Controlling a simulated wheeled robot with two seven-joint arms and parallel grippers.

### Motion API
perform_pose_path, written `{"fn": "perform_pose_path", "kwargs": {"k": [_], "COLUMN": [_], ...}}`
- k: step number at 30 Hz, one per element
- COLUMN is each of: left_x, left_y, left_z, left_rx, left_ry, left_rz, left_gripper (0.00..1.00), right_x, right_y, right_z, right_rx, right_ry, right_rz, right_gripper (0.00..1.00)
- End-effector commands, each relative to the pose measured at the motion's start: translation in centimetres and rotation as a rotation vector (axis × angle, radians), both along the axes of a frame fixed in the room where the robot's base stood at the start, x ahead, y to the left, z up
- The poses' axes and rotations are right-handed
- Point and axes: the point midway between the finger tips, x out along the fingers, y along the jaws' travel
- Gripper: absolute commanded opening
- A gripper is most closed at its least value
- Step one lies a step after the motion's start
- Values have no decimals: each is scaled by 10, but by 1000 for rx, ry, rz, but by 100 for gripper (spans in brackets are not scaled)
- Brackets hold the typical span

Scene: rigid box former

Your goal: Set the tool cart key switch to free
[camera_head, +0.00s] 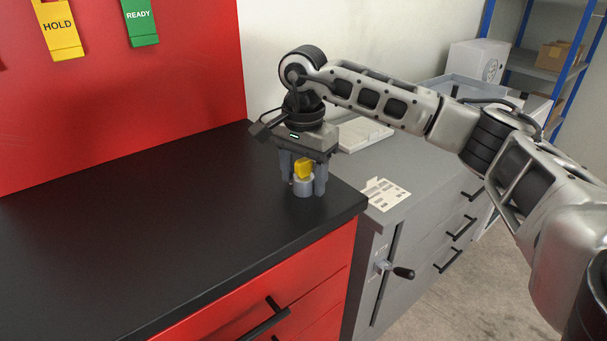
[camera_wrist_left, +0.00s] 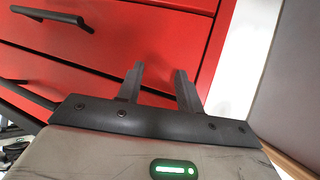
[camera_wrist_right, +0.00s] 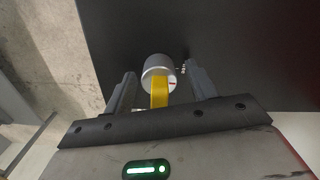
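The key switch is a grey cylinder (camera_head: 303,187) with a yellow key (camera_head: 303,169) in its top, standing on the black cart top near its right corner. Gaps show between fingers and key in the right wrist view (camera_wrist_right: 160,85). My left gripper (camera_wrist_left: 159,75) is open and empty before red drawers.
The black cart top (camera_head: 150,240) is mostly clear. A yellow HOLD tag (camera_head: 58,28) and a green READY tag (camera_head: 139,20) hang on the red panel. A grey cabinet (camera_head: 400,215) with a lever handle (camera_head: 395,270) stands at right, a printed card (camera_head: 385,193) on it.

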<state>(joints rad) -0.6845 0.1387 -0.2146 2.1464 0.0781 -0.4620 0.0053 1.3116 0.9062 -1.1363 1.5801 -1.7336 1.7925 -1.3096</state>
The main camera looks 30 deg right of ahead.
Motion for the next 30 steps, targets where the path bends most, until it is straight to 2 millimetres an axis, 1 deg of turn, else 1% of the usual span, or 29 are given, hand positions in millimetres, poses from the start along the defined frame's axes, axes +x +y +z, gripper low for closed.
{"fn": "perform_pose_path", "kwargs": {"k": [6, 8, 11, 14, 19, 21, 23, 24, 27, 30], "left_x": [0, 0, 0, 0, 0, 0, 0, -1, -2, -2], "left_y": [0, 0, 0, 0, 0, 0, 0, 1, 2, 2], "left_z": [0, 0, -1, -1, -1, 3, 4, 9, 11, 10], "left_rx": [0, 0, -1, -1, -1, 0, 4, 8, 20, 27], "left_ry": [0, 0, 0, 0, 0, 1, 1, 1, 6, 12], "left_rz": [0, 0, 1, 1, 1, 0, 0, 0, -2, -3], "left_gripper": [36, 36, 36, 36, 36, 36, 36, 36, 36, 36], "right_x": [-1, 0, 0, 0, 0, 0, 0, 0, -1, -1], "right_y": [0, 0, 0, 1, 1, 0, 0, 0, 0, 0], "right_z": [0, 4, 17, 38, 81, 100, 113, 124, 141, 151], "right_rx": [-1, -1, 0, 0, 0, 0, 0, -2, -2, -1], "right_ry": [4, 3, 1, -1, -2, -2, -2, -3, -2, 1], "right_rz": [-1, -1, -1, 0, 0, -1, 0, -1, -2, -1], "right_gripper": [57, 57, 57, 57, 57, 57, 57, 57, 57, 57]}}
